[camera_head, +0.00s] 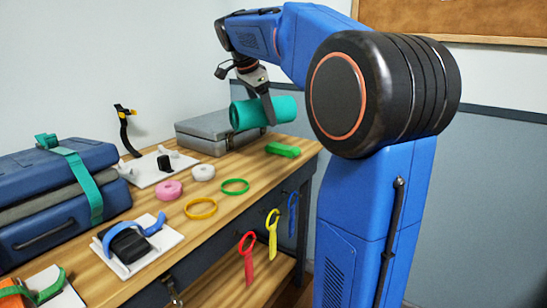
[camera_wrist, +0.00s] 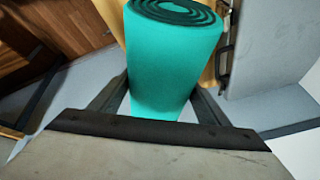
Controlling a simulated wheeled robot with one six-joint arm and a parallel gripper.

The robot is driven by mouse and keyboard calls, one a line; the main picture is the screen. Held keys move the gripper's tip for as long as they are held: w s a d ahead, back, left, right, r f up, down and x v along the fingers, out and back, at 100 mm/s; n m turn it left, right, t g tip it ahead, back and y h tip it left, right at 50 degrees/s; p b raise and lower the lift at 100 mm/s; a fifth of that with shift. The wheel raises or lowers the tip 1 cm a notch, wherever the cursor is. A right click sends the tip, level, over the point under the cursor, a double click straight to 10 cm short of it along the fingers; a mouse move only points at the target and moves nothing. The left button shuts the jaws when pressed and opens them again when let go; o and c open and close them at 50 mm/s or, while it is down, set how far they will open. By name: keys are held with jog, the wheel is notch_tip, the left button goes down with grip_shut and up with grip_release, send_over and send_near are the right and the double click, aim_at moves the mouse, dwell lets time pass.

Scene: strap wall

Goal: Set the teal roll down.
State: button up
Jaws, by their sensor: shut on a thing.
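The teal roll (camera_head: 262,112) is a rolled mat, lying sideways in the air at the far right end of the wooden workbench (camera_head: 180,222). My gripper (camera_head: 262,100) is shut on it from above. In the wrist view the teal roll (camera_wrist: 172,60) stands between the two fingers of my gripper (camera_wrist: 155,100), with its spiral end at the top of the picture. In the head view the roll appears in front of the grey case; whether it touches anything below cannot be told.
A grey case (camera_head: 205,140) lies at the back of the bench. A green block (camera_head: 283,150) lies near the right end. Pink tape (camera_head: 168,190), white tape (camera_head: 203,172), a yellow ring (camera_head: 200,208) and a green ring (camera_head: 235,186) lie mid-bench.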

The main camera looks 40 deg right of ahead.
aim_at(243, 129)
jog(key=shift+n, duration=0.3)
jog(key=a+f, duration=0.2)
jog(key=a, duration=0.1)
jog(key=shift+s+a+f, duration=0.1)
jog(key=shift+a+f, duration=0.15)
jog(key=shift+a, duration=0.05)
jog(key=shift+a+f, duration=0.15)
jog(key=shift+f, duration=4.9)
jog(key=shift+f, duration=0.1)
jog(key=o, duration=1.1)
jog(key=shift+o, duration=0.2)
jog(key=v, duration=1.2)
jog(key=shift+s, duration=0.1)
jog(key=shift+s, duration=0.1)
